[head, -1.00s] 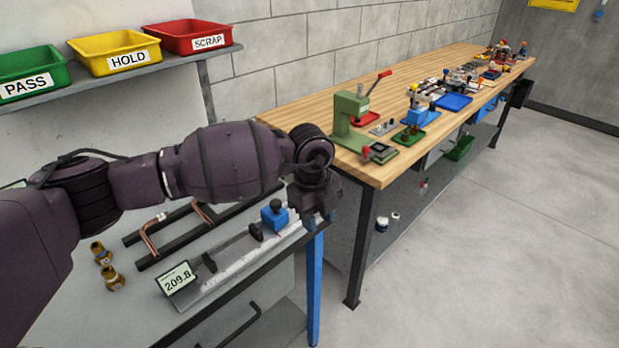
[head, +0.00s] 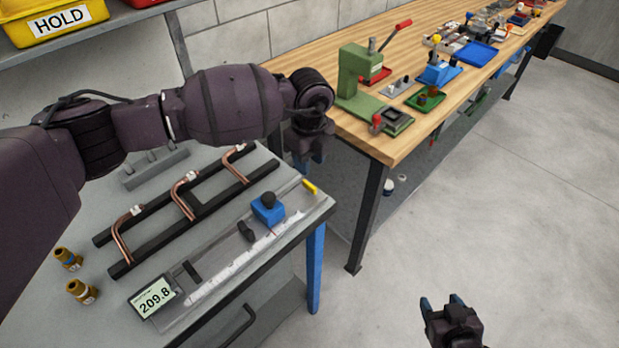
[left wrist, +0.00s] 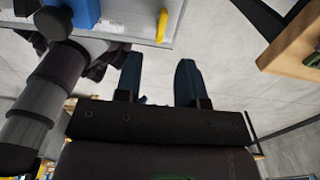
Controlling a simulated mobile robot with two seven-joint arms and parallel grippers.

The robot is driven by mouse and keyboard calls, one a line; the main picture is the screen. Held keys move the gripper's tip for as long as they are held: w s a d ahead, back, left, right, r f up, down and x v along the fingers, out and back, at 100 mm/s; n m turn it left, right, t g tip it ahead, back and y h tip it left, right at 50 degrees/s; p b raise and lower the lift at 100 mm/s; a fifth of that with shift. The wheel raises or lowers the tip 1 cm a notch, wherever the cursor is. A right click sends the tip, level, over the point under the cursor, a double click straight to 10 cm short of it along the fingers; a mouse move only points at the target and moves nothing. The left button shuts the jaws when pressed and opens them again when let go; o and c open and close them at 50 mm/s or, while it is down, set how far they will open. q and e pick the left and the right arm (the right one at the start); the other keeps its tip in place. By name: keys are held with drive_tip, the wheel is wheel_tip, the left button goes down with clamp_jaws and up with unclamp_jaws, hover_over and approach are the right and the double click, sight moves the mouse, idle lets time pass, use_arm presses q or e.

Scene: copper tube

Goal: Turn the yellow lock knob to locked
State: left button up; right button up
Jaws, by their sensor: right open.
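The yellow lock knob (head: 309,187) is a small bar at the far right end of the measuring gauge (head: 215,273), past the blue slide block (head: 268,211) with its black knob. The left wrist view shows the yellow knob (left wrist: 161,26) at the top, above the fingertips. My left gripper (head: 309,158) hangs beyond the bench's back right corner, fingers down, apart from the knob. Its two fingers (left wrist: 160,78) stand apart with nothing between them. My right gripper (head: 440,303) is open and empty over the floor at lower right. The gauge display (head: 155,298) reads 209.8.
A black rack (head: 200,208) with bent copper tubes lies behind the gauge. Two brass fittings (head: 68,258) stand at left. A wooden bench (head: 382,146) with a green press (head: 358,78) is beyond my left gripper. Open floor lies at right.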

sight(309, 184)
use_arm(q)
wheel_tip(309, 184, down, 8)
drive_tip(key=shift+w+r, duration=0.1)
idle(0.4)
clamp_jaws()
